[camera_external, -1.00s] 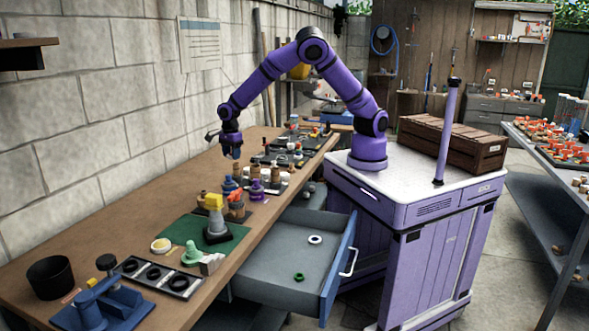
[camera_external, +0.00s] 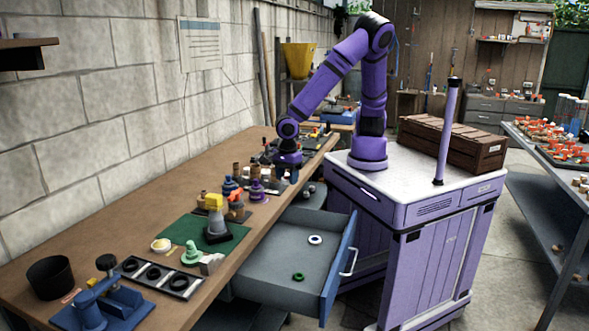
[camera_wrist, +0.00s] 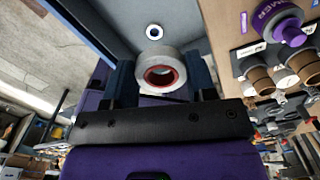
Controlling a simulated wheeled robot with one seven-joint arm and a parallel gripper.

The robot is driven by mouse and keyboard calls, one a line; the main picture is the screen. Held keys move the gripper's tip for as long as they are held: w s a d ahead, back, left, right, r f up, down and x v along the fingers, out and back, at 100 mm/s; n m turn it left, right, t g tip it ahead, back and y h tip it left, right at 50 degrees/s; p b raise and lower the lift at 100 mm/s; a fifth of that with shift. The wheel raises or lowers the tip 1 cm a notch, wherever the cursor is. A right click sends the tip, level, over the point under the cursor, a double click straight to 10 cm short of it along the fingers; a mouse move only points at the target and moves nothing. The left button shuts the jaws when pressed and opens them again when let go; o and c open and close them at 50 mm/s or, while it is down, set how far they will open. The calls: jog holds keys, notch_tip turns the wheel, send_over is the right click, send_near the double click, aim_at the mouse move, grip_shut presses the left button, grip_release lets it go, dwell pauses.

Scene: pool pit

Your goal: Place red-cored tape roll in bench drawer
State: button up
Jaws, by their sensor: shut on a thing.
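The red-cored tape roll (camera_wrist: 158,57), with a pale grey body, sits between the two fingers of my gripper (camera_wrist: 160,75) in the wrist view. My gripper is shut on it. In the external view my gripper (camera_external: 289,168) is low near the bench's right edge, beyond the open drawer; the roll cannot be made out there. The bench drawer (camera_external: 265,268) is pulled open. A white ring (camera_external: 315,239) and a green ring (camera_external: 298,277) lie on its floor. In the wrist view the white ring (camera_wrist: 154,31) shows on the drawer floor (camera_wrist: 115,25) past the roll.
Purple-topped and brown bottles (camera_external: 257,191) stand on the bench (camera_external: 140,213) close to the drawer. A grey-and-yellow item (camera_external: 216,222) stands on a green mat (camera_external: 180,231). The drawer's blue front (camera_external: 338,268) rises at its right. Most of the drawer floor is clear.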

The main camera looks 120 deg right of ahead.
send_over(304, 257)
notch_tip(304, 257, down, 30)
jog(key=shift+f, duration=0.25)
dwell(0.9)
jog(key=o, duration=0.9)
jog(key=shift+f, duration=0.15)
